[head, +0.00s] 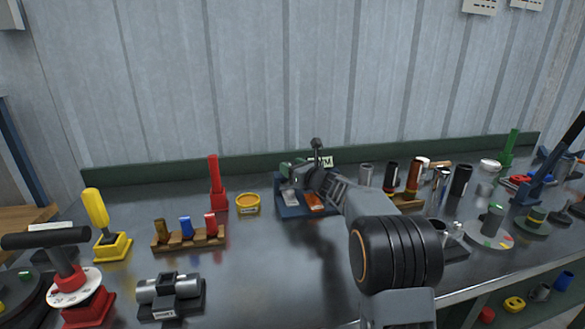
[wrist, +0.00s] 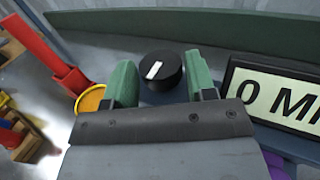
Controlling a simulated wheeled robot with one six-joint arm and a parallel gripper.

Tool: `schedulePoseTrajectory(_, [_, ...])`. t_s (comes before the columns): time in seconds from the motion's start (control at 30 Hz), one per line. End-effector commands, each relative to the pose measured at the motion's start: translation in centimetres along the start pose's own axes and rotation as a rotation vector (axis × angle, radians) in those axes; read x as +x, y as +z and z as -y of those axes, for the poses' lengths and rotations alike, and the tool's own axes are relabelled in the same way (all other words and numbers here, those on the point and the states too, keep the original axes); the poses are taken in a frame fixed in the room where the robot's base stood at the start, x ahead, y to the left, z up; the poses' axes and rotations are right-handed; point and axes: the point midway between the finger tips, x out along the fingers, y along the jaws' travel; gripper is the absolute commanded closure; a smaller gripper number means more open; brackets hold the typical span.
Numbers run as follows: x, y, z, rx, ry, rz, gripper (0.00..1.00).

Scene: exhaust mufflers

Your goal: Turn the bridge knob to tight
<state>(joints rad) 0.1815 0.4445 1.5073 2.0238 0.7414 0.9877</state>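A black round knob (wrist: 160,72) with a white pointer line shows in the wrist view, between and slightly beyond the fingertips. Its pointer leans slightly right of straight up in that view. My gripper (wrist: 162,80) is open, one green finger on each side of the knob, with gaps showing on both sides. I see no tight marking near the knob. In the head view my gripper (head: 300,170) is over a dark blue base at the back of the bench, and the arm hides the knob there.
A sign ending in "MM" (head: 326,161) stands right of the gripper; it also shows in the wrist view (wrist: 278,97). A red upright lever (head: 215,182) and a yellow tin (head: 247,202) are to the left. Several cylinders stand to the right. The bench front centre is clear.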

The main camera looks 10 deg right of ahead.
Motion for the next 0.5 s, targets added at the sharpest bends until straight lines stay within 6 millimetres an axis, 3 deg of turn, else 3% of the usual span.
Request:
schedulePoseTrajectory(0.3, [-0.02,0.00,0.00,0.000,0.000,0.000,0.80])
schedulePoseTrajectory(0.5, [0.03,-0.24,-0.09,-0.002,-0.020,0.001,0.80])
